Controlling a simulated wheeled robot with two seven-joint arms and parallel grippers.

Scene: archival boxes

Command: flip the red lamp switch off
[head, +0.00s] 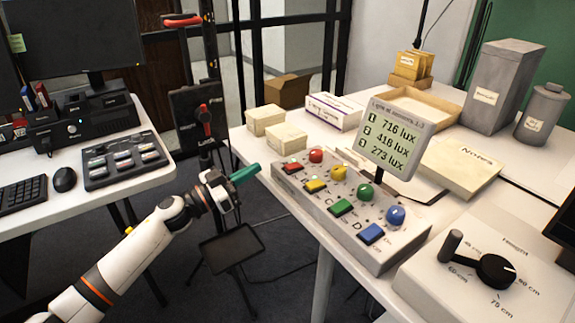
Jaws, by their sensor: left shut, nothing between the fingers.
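The grey switch box (345,245) stands on the white table. It carries red, yellow, green and blue rocker switches in a row, each with a round lamp of its colour behind it. The red switch (291,167) is at the far left end, with the red lamp (316,155) just behind it. My left gripper (245,173), with teal fingers, is shut and empty. It shows to the left of the red switch, apart from it in the picture, beyond the table's left edge. Whether the red switch is on or off is too small to tell. My right gripper is not in view.
A lux display (392,135) rises behind the switch box. A height dial box (490,270) is at the right front. Small cartons (283,138) stand behind the red switch. A dark stand (232,247) is below my left gripper.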

